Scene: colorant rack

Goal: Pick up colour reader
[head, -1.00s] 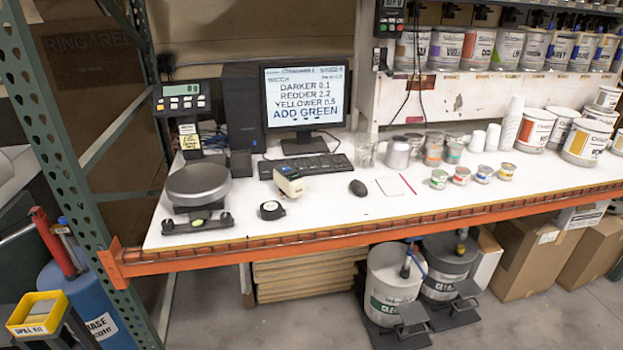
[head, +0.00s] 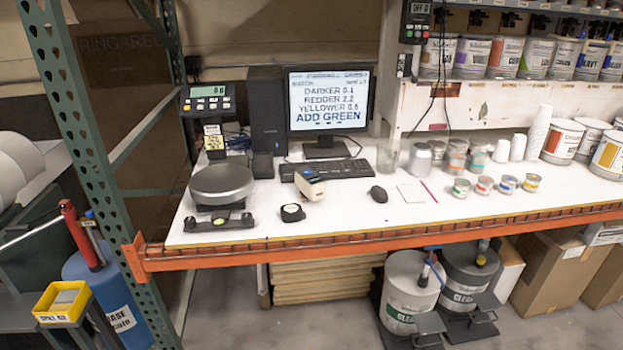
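The colour reader is most likely the small cream and dark handheld device (head: 311,186) on the white bench top, just in front of the keyboard. My gripper is not in view.
A scale (head: 221,184) stands left of the device, and a monitor (head: 327,105) and keyboard (head: 325,168) stand behind it. A mouse (head: 378,194), notepad (head: 411,194) and small cans (head: 484,185) lie to its right. An orange beam (head: 380,245) edges the bench.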

